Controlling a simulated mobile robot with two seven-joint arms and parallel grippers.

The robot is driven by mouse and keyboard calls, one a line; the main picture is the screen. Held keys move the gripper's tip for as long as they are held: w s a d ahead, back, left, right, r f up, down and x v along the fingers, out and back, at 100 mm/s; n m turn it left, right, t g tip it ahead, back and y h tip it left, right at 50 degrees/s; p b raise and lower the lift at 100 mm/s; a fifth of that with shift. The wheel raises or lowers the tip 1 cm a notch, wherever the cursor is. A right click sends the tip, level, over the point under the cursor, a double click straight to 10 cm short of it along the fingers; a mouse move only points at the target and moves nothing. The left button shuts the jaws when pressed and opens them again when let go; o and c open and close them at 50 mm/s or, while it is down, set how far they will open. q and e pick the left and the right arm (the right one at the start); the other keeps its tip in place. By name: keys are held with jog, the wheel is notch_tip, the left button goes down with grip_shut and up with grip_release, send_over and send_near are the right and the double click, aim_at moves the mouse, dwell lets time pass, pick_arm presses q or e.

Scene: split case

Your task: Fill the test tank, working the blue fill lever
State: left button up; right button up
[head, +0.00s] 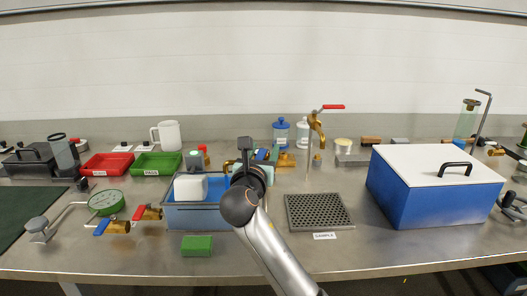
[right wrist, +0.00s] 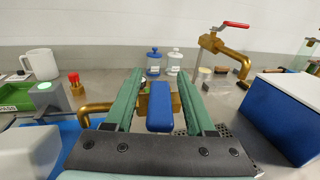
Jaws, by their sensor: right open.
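In the head view the gripper mostly hides this lever. A brass pipe (right wrist: 92,112) runs left of the fingers. The open blue tank holds a white block (head: 190,187); it is the likely test tank, but its inside is partly hidden. My left gripper is not in view.
A brass tap with a red lever (head: 316,122) stands right of the gripper, behind a dark drain grate (head: 319,211). A blue box with a white lid (head: 430,195) stands at the right. A green block (head: 197,245) lies before the tank.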

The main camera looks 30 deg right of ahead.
jog(key=shift+c, duration=0.2)
grip_shut()
dwell(1.1)
